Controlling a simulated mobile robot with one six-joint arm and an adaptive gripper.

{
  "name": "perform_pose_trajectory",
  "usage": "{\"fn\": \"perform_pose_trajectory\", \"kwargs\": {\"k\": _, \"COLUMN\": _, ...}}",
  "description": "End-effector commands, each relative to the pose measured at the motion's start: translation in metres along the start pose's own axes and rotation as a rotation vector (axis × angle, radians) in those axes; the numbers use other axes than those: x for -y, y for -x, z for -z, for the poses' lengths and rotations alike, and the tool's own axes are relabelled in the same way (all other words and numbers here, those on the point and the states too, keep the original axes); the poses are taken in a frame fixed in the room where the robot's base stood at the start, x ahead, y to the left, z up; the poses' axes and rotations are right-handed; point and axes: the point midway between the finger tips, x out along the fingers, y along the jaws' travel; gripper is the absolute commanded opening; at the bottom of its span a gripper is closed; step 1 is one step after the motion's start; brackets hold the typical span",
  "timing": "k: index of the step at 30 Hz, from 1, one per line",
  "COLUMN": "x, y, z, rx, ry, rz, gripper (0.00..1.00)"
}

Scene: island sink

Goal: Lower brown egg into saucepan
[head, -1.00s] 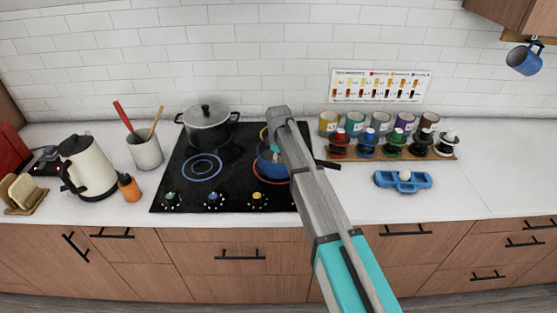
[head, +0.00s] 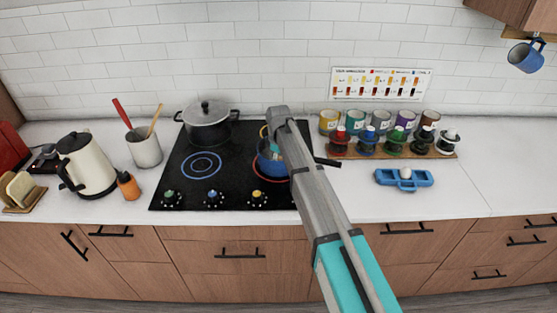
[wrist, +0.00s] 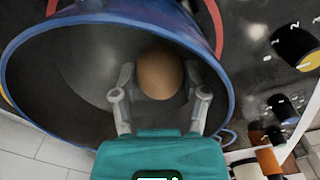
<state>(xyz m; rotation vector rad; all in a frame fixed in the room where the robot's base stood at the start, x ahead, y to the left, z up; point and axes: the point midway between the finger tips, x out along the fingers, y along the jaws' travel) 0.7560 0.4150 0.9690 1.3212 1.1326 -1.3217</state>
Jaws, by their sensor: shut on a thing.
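The brown egg (wrist: 160,74) is between the fingertips of my gripper (wrist: 160,90), which is shut on it, in the wrist view. The blue-rimmed saucepan (wrist: 75,70) lies below and around it, with a grey inside. The egg appears over the pan's opening; I cannot tell whether it touches the bottom. In the head view the blue saucepan (head: 268,165) stands on the right side of the black cooktop (head: 180,180), partly hidden by my arm. The egg and fingertips are hard to make out there.
A lidded grey pot (head: 207,125) stands at the back left of the cooktop. A blue egg holder (head: 390,180) with a white egg (head: 405,174) lies on the counter to the right. Several coloured jars and cups stand behind it. A kettle (head: 90,165) is at the left.

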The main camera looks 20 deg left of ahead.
Motion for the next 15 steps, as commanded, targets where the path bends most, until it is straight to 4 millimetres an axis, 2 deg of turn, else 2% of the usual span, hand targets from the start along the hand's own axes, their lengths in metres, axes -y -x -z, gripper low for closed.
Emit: {"fn": "perform_pose_trajectory", "kwargs": {"k": 15, "x": 0.0000, "y": -0.0061, "z": 0.0000, "rx": 0.000, "ry": 0.000, "rz": 0.000, "gripper": 0.42}}
